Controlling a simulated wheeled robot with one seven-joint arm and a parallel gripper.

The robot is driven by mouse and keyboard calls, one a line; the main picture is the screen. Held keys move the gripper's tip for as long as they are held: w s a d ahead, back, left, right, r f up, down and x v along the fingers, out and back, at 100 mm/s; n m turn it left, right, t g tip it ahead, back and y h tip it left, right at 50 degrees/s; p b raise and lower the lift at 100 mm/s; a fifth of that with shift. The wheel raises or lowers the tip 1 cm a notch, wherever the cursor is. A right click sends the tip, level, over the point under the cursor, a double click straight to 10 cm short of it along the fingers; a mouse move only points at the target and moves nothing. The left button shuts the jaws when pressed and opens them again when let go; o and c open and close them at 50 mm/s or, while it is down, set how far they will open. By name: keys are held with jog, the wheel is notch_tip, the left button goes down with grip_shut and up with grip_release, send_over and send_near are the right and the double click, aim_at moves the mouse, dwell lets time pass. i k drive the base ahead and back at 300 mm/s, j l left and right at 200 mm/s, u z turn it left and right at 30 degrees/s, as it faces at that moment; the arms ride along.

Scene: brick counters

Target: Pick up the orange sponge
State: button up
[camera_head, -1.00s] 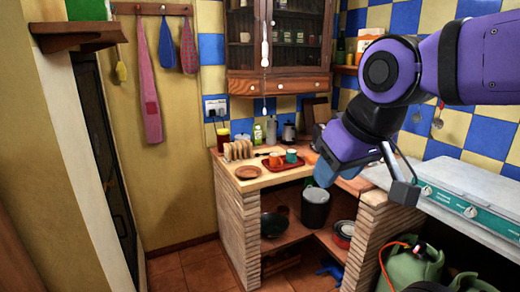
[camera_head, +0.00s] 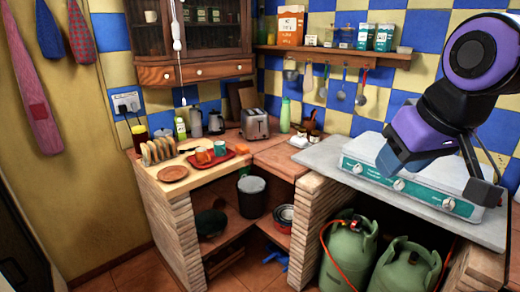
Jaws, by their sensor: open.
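The orange sponge (camera_head: 242,149) looks like a small orange block on the brick counter, just right of the red tray (camera_head: 214,163). An orange mug and a teal-green mug stand on that tray. My gripper (camera_head: 400,160) is at the right, raised in front of the white stove, well to the right of the sponge and apart from it. It is open, and no object shows in it.
A toast rack (camera_head: 158,151) and a terracotta plate (camera_head: 173,173) stand left of the tray. A toaster (camera_head: 255,124) and green bottle (camera_head: 285,114) stand behind the sponge. The stove (camera_head: 360,150) and green gas cylinders (camera_head: 349,255) are on the right. Bare counter lies right of the sponge.

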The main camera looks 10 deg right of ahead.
aim_at(243, 150)
jog(key=i+j, duration=0.15)
jog(key=i, duration=0.4)
jog(key=i+j+z, duration=0.1)
jog(key=i, duration=0.4)
jog(key=i+j, duration=0.2)
jog(key=i, duration=0.35)
jog(key=i+j+z, duration=0.1)
jog(key=i, duration=0.4)
jog(key=j, duration=0.1)
